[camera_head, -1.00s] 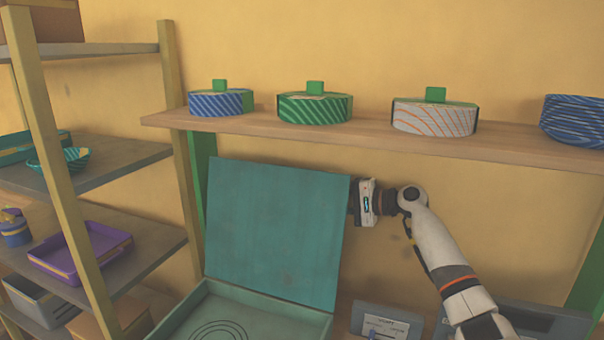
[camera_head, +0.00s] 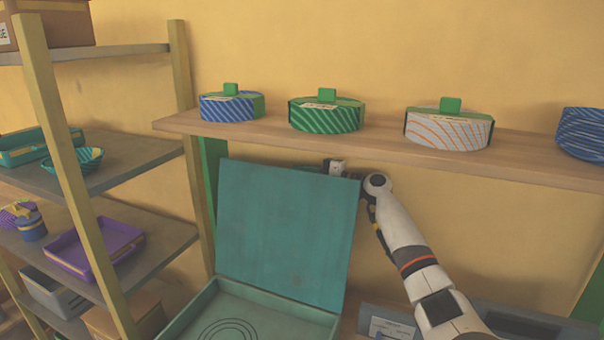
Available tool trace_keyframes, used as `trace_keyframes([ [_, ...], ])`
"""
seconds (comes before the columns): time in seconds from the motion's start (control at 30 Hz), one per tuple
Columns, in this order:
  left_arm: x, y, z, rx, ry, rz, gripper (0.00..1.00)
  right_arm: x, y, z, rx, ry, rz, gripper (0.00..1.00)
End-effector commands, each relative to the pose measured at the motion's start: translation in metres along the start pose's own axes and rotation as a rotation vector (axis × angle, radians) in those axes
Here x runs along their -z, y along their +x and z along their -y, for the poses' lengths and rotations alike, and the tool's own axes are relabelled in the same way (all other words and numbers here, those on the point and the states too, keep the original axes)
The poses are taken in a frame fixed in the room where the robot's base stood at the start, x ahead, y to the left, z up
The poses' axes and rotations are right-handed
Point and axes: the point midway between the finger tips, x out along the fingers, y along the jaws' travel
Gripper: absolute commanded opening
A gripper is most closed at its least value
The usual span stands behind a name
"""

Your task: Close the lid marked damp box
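A teal box (camera_head: 250,297) stands open at the lower middle, with dark rings drawn on its inside floor. Its teal lid (camera_head: 285,235) stands up at the back, leaning slightly. I cannot read any marking on the lid. My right gripper (camera_head: 335,167) is at the lid's upper right edge, mostly behind it. Its fingers are hidden, so I cannot tell whether they touch the lid or are open. My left gripper is not in view.
A wooden shelf (camera_head: 390,143) runs just above the lid and my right gripper, carrying several round lidded pots. A rack (camera_head: 120,165) with trays and bowls stands at the left. A grey box with a label (camera_head: 392,328) sits right of the teal box.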

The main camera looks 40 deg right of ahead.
Motion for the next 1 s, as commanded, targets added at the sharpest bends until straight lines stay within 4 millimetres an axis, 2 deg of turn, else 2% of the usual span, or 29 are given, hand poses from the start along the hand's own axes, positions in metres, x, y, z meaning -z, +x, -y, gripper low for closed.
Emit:
trace_keyframes([
  [0.3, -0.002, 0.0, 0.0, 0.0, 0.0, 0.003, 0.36, 0.0, 0.003, 0.0, 0.0, 0.0, 0.0, 0.33],
  [0.5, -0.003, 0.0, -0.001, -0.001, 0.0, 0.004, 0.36, 0.0, 0.003, 0.0, 0.001, 0.0, 0.0, 0.0],
  [0.83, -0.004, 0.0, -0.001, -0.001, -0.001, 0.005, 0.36, 0.001, 0.004, 0.0, 0.001, -0.005, -0.001, 0.0],
  [1.0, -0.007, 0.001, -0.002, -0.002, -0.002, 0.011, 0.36, 0.011, 0.016, -0.002, 0.0, -0.044, -0.004, 0.0],
])
